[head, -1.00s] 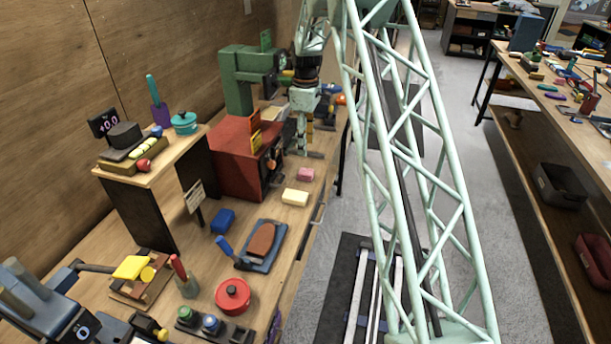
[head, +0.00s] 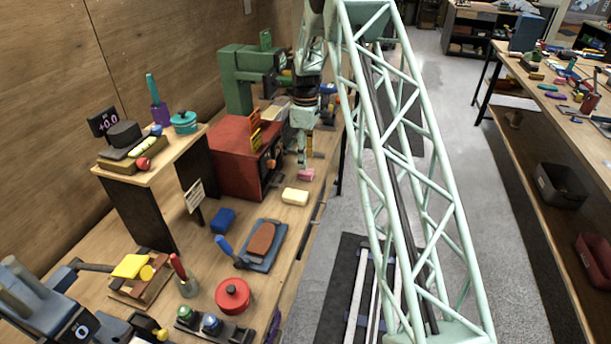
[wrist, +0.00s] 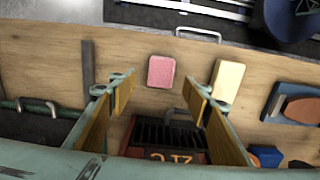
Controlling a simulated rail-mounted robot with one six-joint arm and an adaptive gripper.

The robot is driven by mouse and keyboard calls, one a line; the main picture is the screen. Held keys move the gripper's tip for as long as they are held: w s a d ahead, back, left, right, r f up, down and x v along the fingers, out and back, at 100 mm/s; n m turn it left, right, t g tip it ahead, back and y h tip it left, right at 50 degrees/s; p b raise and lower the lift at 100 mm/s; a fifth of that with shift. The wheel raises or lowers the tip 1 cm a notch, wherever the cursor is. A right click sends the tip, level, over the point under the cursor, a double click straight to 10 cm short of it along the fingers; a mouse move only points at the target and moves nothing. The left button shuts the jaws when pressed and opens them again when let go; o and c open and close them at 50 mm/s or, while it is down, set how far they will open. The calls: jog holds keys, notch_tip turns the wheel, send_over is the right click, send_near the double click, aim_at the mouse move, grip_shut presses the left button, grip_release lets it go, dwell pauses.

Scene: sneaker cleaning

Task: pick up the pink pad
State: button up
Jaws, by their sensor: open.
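The pink pad (head: 306,175) lies flat on the wooden bench, near its front edge. In the wrist view the pad (wrist: 161,71) is a pink rounded block seen between and beyond my fingertips. My gripper (head: 304,162) is above the pad and points down. In the wrist view my gripper (wrist: 158,82) has its two fingers wide apart, with nothing between them. Whether the fingertips are level with the pad is hard to tell.
A cream block (head: 295,197) lies close to the pad; it also shows in the wrist view (wrist: 228,80). A red box (head: 235,158) stands behind the pad. A blue tray with a brown sole (head: 262,240) lies nearer on the bench. Bare wood surrounds the pad.

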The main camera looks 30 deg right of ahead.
aim_at(305, 174)
jog(key=shift+f, duration=0.9)
jog(key=shift+f, duration=2.6)
jog(key=shift+c, duration=0.3)
jog(key=c, duration=0.8)
